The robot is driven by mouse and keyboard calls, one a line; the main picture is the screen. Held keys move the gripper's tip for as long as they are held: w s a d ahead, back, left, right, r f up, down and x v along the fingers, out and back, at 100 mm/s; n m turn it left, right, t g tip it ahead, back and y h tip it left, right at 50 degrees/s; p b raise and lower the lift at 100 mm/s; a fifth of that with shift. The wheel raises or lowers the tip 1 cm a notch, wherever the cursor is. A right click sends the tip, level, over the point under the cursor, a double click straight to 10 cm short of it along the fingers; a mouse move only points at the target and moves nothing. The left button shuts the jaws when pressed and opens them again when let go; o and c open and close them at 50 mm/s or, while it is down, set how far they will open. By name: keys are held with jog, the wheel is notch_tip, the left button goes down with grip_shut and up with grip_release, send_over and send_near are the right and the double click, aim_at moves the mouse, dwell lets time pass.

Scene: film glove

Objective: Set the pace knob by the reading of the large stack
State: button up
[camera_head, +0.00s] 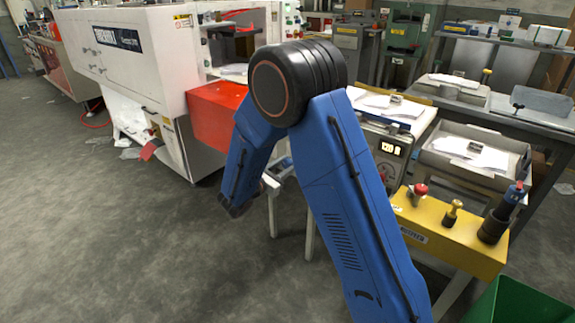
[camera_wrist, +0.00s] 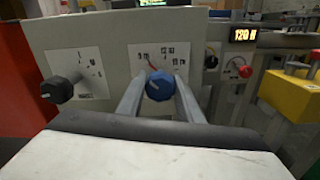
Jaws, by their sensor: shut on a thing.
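A blue knob (camera_wrist: 160,86) sits on a white dial plate (camera_wrist: 174,58) with printed marks and a red line, on a grey panel. My gripper (camera_wrist: 161,84) has a finger on each side of this knob and is shut on it. A black knob (camera_wrist: 62,89) with its own marked plate is to the left. A lit display (camera_wrist: 243,34) reads about 120, its last character unclear; the head view shows it (camera_head: 389,149) below a tray of paper (camera_head: 385,104). Another paper tray (camera_head: 477,152) is to its right. I cannot tell which stack is larger. The head view does not show the grip clearly.
A yellow block (camera_head: 440,236) with several stampers stands at the right, above a green bin (camera_head: 510,300). A white machine (camera_head: 140,55) with a red box (camera_head: 214,110) stands at the left. A red knob (camera_wrist: 246,72) is right of the panel.

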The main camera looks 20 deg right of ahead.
jog(key=n, duration=1.1)
dwell(0.7)
jog(key=o, duration=1)
jog(key=shift+o, duration=0.2)
jog(key=v, duration=1.7)
jog(key=shift+s+a, duration=0.2)
jog(key=shift+r, duration=0.1)
